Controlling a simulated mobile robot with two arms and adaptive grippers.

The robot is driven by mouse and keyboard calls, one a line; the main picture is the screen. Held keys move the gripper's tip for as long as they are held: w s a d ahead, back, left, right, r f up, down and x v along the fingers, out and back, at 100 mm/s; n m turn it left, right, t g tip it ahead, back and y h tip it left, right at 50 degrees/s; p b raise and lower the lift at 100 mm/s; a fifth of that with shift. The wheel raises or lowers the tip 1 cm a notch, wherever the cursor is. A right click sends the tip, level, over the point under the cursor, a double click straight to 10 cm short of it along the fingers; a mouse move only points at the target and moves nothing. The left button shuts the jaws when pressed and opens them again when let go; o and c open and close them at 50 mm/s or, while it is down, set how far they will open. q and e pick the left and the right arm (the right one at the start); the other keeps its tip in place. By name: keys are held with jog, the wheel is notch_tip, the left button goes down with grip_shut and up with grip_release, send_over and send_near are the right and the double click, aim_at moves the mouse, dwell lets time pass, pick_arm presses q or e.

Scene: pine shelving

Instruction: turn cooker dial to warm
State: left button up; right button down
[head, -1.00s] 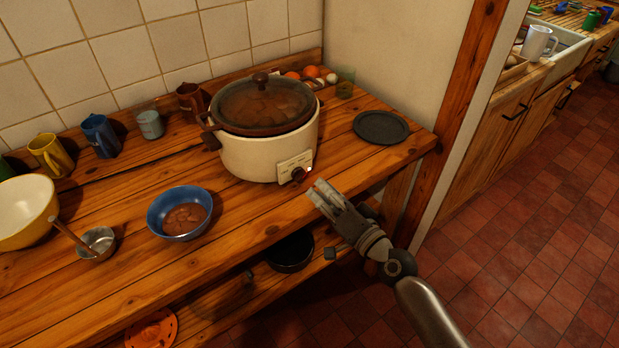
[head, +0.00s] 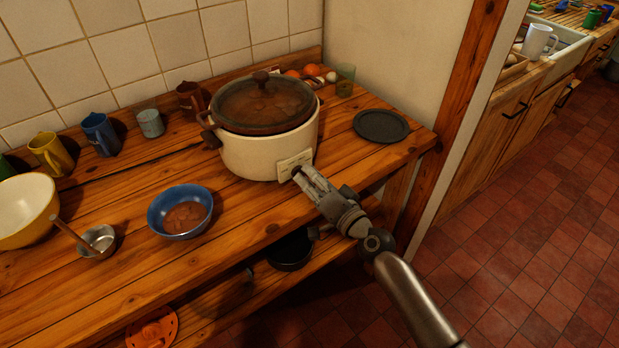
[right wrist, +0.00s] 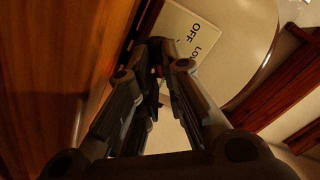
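The slow cooker (head: 262,157) is a cream pot with a brown lid on the wooden counter. Its light label plate (head: 291,162) faces front. The wrist view shows the words OFF and LO on the plate (right wrist: 190,28), turned on their side. The dial is mostly hidden by my right gripper (head: 299,172). Its fingertips are at the dial, close together on either side of it, and look shut on it. In the right wrist view the fingers (right wrist: 166,55) converge in front of the plate. The dial's pointer and the WARM mark cannot be seen. My left gripper is not in view.
A blue bowl (head: 163,223) with brown contents, a ladle (head: 98,240) and a yellow bowl (head: 52,222) stand to the left. Several mugs line the wall. A dark plate (head: 380,125) lies right of the cooker. A lower shelf holds a black pan (head: 290,252).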

jog(key=shift+f+m, duration=0.1)
jog(key=shift+m, duration=0.9)
jog(key=c, duration=1.8)
grip_release()
jog(key=v, duration=1.2)
